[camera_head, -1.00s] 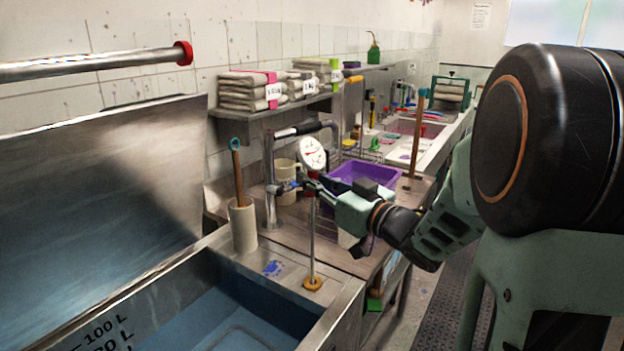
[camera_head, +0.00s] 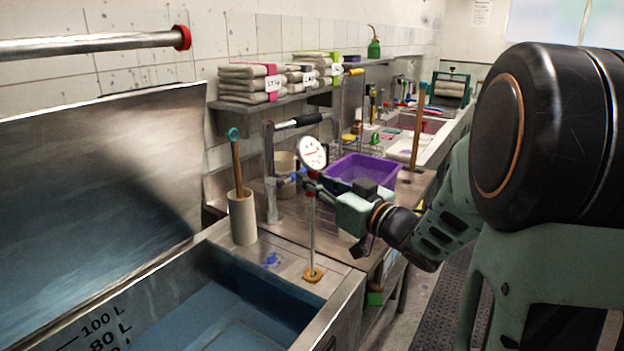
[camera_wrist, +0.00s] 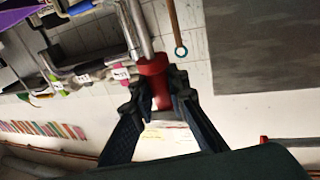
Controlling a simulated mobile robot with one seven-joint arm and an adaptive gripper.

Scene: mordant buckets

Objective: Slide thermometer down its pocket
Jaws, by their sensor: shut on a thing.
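The thermometer has a round white dial (camera_head: 312,152) and a thin upright metal stem (camera_head: 312,235). The stem's visible lower end meets a brass-coloured ring (camera_head: 313,275) on the metal ledge beside the tank. This ring looks like the pocket's mouth; any stem below it is hidden. My gripper (camera_head: 313,187) is shut on the thermometer just below the dial, well above the ring. In the wrist view my gripper's fingers (camera_wrist: 160,98) close on a red cylindrical part (camera_wrist: 155,75). The dial's face is not seen there.
A blue-lined tank (camera_head: 225,320) lies front left. A beige cylinder holding a wooden stick (camera_head: 242,220) and a bent metal pipe (camera_head: 270,180) stand left of the thermometer. A purple tub (camera_head: 360,168) is behind my gripper. A shelf holds folded cloth (camera_head: 250,82).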

